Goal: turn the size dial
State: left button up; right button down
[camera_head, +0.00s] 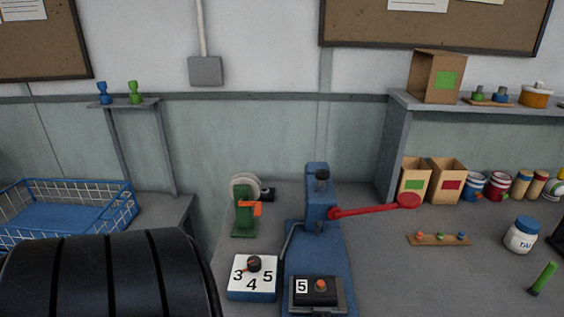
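The size dial (254,265) is a dark round knob with a red pointer, on a white-topped box (238,288) with a blue front. The pointer appears turned to the left, towards the 3. Beside it on the right stands the blue press (318,215) with a long red lever (370,210) pointing right. A small panel (316,290) at the press's front shows a 5 and an orange button. Neither of my grippers is in view.
A green stand (243,215) with an orange part is behind the dial box. A blue wire basket (70,215) is at left. A small wooden rack (438,239), a white jar (521,234) and open boxes (446,180) are at right. The lower left is blocked from view.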

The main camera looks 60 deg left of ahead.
aim_at(254, 263)
jog(key=u, duration=2.15)
